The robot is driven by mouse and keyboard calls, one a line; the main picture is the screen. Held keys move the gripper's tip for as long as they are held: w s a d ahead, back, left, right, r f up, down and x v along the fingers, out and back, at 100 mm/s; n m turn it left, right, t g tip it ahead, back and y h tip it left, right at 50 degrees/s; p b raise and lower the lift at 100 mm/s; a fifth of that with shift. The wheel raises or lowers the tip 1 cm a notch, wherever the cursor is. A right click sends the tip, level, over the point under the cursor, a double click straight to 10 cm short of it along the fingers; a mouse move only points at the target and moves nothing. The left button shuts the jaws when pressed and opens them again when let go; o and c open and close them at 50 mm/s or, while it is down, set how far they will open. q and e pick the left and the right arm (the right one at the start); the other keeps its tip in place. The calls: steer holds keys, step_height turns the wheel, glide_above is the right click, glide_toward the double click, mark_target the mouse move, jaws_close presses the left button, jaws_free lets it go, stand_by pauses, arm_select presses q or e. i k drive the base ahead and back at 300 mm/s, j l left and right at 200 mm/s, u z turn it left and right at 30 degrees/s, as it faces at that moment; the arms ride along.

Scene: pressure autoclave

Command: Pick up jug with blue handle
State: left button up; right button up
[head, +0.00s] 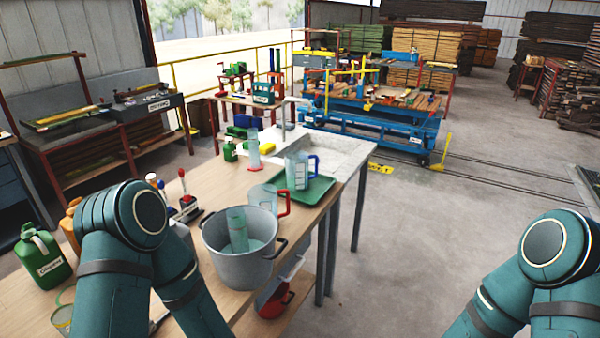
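The jug with the blue handle (298,171) is clear and stands upright on a green tray (312,192) at the far right part of the wooden bench, beside the sink. Its blue handle points right. A similar clear jug with a red handle (268,200) stands nearer, left of the tray and just behind the metal pot. My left arm reaches over the near left of the bench and my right arm is at the lower right above the floor. Neither gripper shows in the head view.
A large grey pot (240,262) with a clear cylinder inside stands on the bench (205,208) in front of the jugs. A green canister (45,260) and small bottles stand left. A sink (318,148) lies behind. The floor right of the bench is open.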

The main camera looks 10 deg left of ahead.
mark_target(296, 162)
steer(key=i+l+z, duration=0.35)
steer(key=i, duration=0.55)
steer(key=i+l+z, duration=0.15)
steer(key=i, duration=0.55)
